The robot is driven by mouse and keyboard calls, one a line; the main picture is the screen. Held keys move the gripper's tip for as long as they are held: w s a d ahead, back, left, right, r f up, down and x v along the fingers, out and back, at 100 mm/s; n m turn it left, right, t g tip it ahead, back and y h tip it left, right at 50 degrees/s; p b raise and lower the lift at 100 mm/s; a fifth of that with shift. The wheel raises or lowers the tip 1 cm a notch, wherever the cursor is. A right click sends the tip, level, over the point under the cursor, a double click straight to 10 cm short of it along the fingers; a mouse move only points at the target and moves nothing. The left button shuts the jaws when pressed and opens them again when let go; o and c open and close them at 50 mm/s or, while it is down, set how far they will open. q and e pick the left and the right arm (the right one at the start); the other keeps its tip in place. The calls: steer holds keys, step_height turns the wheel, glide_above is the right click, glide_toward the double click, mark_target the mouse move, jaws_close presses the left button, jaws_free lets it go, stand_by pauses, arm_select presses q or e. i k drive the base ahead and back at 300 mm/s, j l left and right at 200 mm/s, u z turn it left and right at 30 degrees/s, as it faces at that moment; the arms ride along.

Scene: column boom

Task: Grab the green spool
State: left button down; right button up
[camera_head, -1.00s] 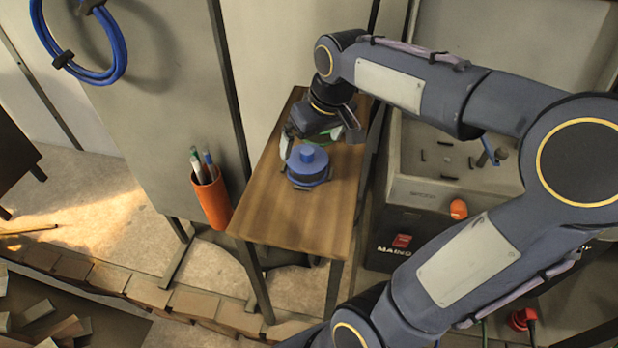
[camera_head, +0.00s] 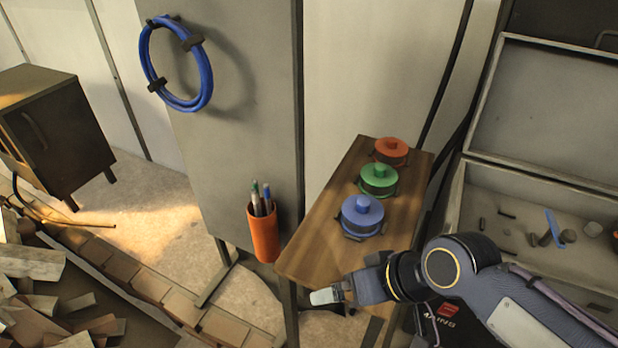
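The green spool (camera_head: 378,180) stands upright on the narrow wooden table (camera_head: 325,235), in the middle of a row of three. The blue spool (camera_head: 361,216) is in front of it and the orange-red spool (camera_head: 391,151) is behind it. My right gripper (camera_head: 326,297) is at the table's front edge, apart from the spools and nearest the blue one. Its pale fingertips point left and no spool shows in it. The side-on angle hides whether the fingers are apart. My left gripper is not in view.
An orange pen cup (camera_head: 263,232) is left of the table, by a grey panel (camera_head: 240,120) with a blue cable coil (camera_head: 176,62). An open grey case (camera_head: 540,225) with small tools stands on the right. The table's front left top is clear.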

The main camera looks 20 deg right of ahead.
mark_target(377, 180)
steer(key=z, duration=1.4)
steer(key=j+u, duration=0.15)
steer(key=u, duration=0.2)
steer(key=i+j+u, duration=0.1)
steer(key=u, duration=0.25)
steer(key=i+j+u, duration=0.1)
steer(key=u, duration=0.25)
steer(key=j, duration=0.1)
